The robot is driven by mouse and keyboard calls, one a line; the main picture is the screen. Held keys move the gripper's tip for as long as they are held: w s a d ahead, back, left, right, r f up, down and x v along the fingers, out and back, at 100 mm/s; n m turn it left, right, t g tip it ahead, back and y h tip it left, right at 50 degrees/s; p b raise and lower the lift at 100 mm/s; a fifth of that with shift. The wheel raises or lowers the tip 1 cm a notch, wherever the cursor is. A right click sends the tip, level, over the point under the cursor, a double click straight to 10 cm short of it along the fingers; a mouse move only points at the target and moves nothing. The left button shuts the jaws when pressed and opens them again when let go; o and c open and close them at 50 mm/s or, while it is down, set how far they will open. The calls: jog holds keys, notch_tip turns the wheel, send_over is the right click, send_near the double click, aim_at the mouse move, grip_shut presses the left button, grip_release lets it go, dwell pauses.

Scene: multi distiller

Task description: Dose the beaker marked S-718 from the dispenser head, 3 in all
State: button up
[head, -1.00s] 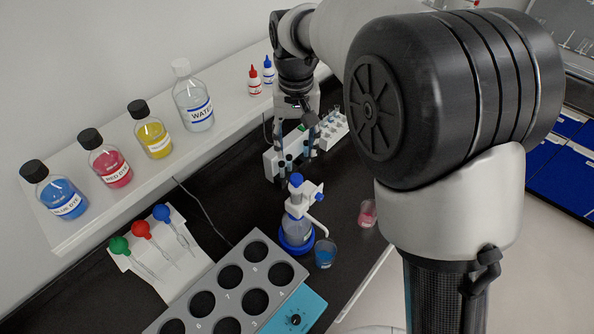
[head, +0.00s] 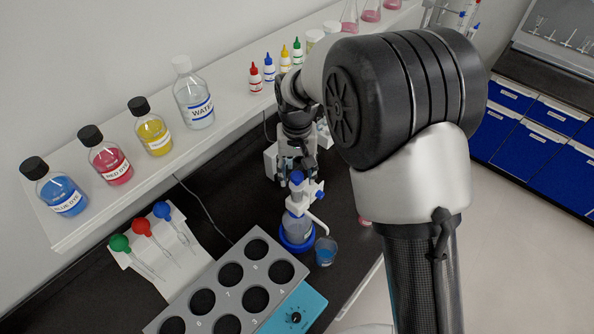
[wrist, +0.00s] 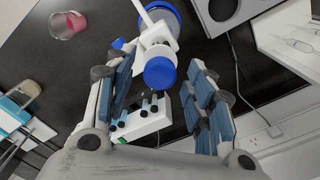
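The bottle-top dispenser (head: 297,226) stands upright in a blue base ring, with a blue plunger knob on top. In the wrist view its knob (wrist: 160,73) lies between my spread fingers, with clear gaps on both sides. My gripper (head: 297,165) is open and empty just behind and above the dispenser head. A beaker with blue liquid (head: 326,251) stands below the end of the spout. A beaker with pink liquid (wrist: 68,24) stands apart from it, mostly hidden by my arm in the head view. I cannot read S-718 on either beaker.
A grey block with round wells (head: 258,272) stands in front of the dispenser. A white holder (head: 152,250) carries droppers with coloured bulbs. Dye bottles and a water bottle (head: 193,98) line the raised shelf. A small rack (wrist: 140,121) stands close behind the dispenser.

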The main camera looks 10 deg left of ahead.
grip_shut()
dwell(0.4)
